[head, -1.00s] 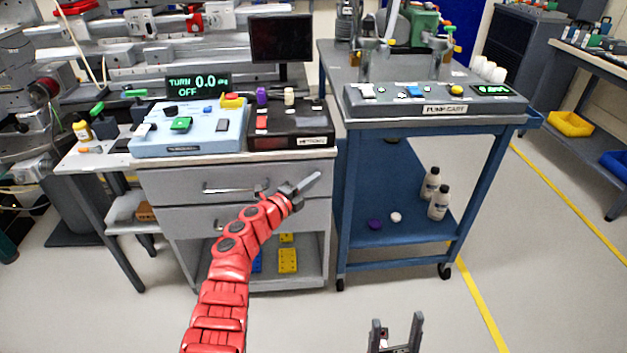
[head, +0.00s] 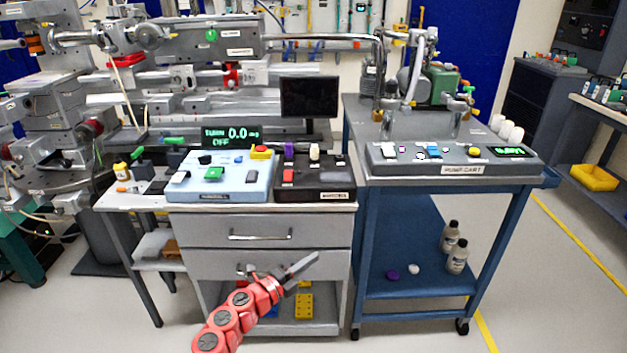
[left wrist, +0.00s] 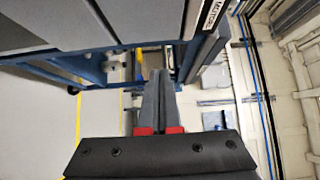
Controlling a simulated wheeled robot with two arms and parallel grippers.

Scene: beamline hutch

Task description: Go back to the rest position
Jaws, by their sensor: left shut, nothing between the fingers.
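My left arm is red and comes in from the bottom of the head view. Its gripper (head: 303,268) is shut and empty, in front of the grey drawer cabinet (head: 212,232) at the height of the lower drawer. In the left wrist view the two grey fingers (left wrist: 157,85) lie together with nothing between them. My right gripper does not show in either view now.
A blue control box (head: 240,184) and a black control box (head: 322,180) stand on the cabinet. The blue pump cart (head: 352,230) stands to its right, with bottles (head: 457,257) on its lower shelf. Open floor lies right of the cart.

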